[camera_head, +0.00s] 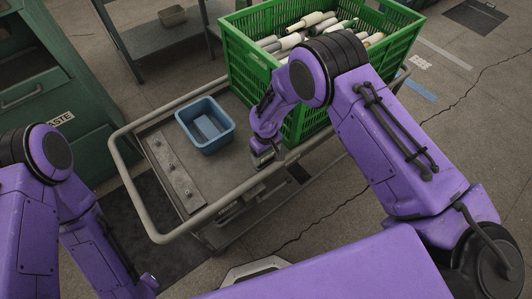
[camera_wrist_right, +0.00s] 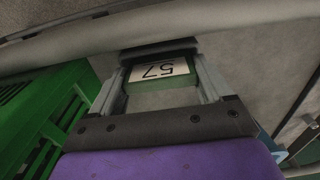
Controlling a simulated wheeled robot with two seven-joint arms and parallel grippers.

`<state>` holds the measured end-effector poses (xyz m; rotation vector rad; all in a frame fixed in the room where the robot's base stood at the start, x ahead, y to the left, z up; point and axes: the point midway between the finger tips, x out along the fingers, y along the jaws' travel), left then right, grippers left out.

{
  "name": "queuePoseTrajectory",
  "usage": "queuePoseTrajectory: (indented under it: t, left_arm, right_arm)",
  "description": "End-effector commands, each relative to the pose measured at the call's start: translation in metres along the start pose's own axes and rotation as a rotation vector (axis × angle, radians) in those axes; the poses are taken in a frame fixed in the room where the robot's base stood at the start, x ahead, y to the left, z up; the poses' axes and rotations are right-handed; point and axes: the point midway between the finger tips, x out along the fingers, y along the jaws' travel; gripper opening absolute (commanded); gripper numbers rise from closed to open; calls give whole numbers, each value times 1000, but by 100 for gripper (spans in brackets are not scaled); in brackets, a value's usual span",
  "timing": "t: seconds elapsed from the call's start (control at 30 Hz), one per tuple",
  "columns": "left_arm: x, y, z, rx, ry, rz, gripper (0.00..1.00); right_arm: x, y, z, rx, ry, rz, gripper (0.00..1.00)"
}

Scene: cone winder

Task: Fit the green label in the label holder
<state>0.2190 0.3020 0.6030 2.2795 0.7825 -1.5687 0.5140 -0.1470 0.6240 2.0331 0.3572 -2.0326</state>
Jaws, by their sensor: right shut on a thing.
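My right gripper (camera_head: 263,160) is over the near right rail of the cart, beside the green crate. In the right wrist view, the right gripper (camera_wrist_right: 160,68) is shut on the green label (camera_wrist_right: 160,71), which has green edges and a white face reading 57, upside down in that view. A dark bar (camera_wrist_right: 160,48) lies just past the label; I cannot tell whether it is the label holder or whether they touch. A grey fitting (camera_head: 238,207) hangs under the cart's near rail; I cannot tell if it is the holder. My left arm is at lower left, its gripper's state unclear.
The cart (camera_head: 160,230) has a raised tube rail. On its deck are a blue bin (camera_head: 205,125), a metal strip (camera_head: 176,172) and the green crate (camera_head: 250,70) of yarn cones. A green waste cabinet (camera_head: 60,100) stands left. Floor is clear at right.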

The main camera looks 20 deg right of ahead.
Motion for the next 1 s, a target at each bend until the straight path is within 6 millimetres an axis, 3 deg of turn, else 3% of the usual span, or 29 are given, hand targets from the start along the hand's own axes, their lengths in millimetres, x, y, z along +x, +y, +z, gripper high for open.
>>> queuePoseTrajectory:
  t: [0.87, 0.9, 0.93, 1.0]
  left_arm:
    - [1, 0, 0, 0, 0, 0, 43]
    - [1, 0, 0, 0, 0, 0, 43]
    - [1, 0, 0, 0, 0, 0, 43]
    - [1, 0, 0, 0, 0, 0, 43]
  right_arm:
    - [4, 0, 0, 0, 1, 0, 50]
    - [4, 0, 0, 0, 1, 0, 92]
    - [4, 0, 0, 0, 1, 0, 100]
    - [4, 0, 0, 0, 1, 0, 100]
